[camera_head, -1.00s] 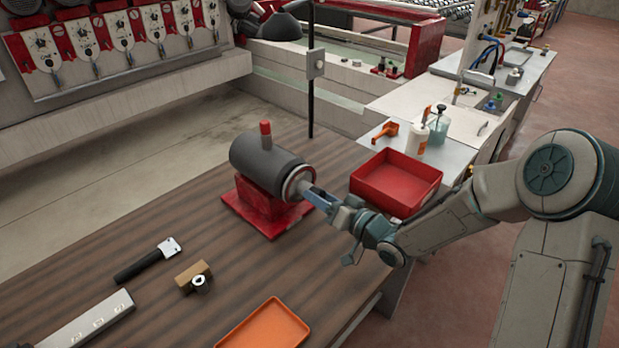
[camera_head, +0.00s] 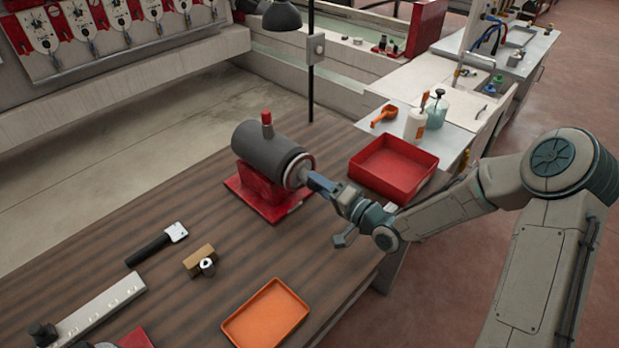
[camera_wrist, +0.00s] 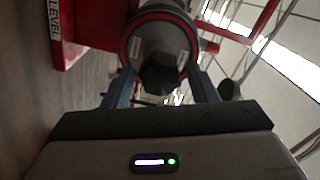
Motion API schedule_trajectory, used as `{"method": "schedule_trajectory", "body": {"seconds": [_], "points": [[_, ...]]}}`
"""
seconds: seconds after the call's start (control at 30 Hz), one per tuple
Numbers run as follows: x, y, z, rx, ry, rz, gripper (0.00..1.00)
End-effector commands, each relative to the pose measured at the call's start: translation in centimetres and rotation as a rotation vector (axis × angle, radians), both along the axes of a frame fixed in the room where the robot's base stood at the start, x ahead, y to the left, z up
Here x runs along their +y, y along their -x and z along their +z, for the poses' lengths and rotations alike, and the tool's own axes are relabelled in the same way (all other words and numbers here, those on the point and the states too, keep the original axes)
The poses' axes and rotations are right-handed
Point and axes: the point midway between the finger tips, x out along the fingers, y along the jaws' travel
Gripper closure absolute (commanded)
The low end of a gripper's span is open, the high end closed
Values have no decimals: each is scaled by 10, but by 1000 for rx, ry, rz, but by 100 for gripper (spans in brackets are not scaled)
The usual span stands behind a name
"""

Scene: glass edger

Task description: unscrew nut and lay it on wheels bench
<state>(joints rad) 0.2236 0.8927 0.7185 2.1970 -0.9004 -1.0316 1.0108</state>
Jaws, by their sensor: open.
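A grey spindle head (camera_head: 266,152) on a red base (camera_head: 262,199) stands on the wooden bench, with its round end facing right. In the wrist view a dark six-sided nut (camera_wrist: 160,75) sits on the end of the spindle, inside a red-rimmed collar (camera_wrist: 136,47). My gripper (camera_head: 316,181) is at that end. In the wrist view its two fingers (camera_wrist: 163,93) are apart, one on each side of the nut. I cannot tell whether either finger touches it. In the head view the fingers hide the nut.
A red tray (camera_head: 432,183) stands behind my gripper, and an orange tray (camera_head: 266,314) lies at the front. A dark-handled tool (camera_head: 150,248), a wooden block (camera_head: 199,257) with a metal ring (camera_head: 207,267), and a pale bar (camera_head: 104,309) lie at left. A thin black post (camera_head: 311,85) rises behind.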

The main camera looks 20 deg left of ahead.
Motion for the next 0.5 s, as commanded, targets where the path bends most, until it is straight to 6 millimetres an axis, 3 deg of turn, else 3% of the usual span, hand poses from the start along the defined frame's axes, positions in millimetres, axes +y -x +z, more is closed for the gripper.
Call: {"method": "schedule_trajectory", "body": {"seconds": [0.07, 0.2, 0.23, 0.5], "points": [[0, 0, 0, -1, 0, 0, 47], [0, 0, 0, -1, 0, 0, 86], [0, 0, 0, -1, 0, 0, 90], [0, 0, -5, -120, 49, 0, 90]]}}
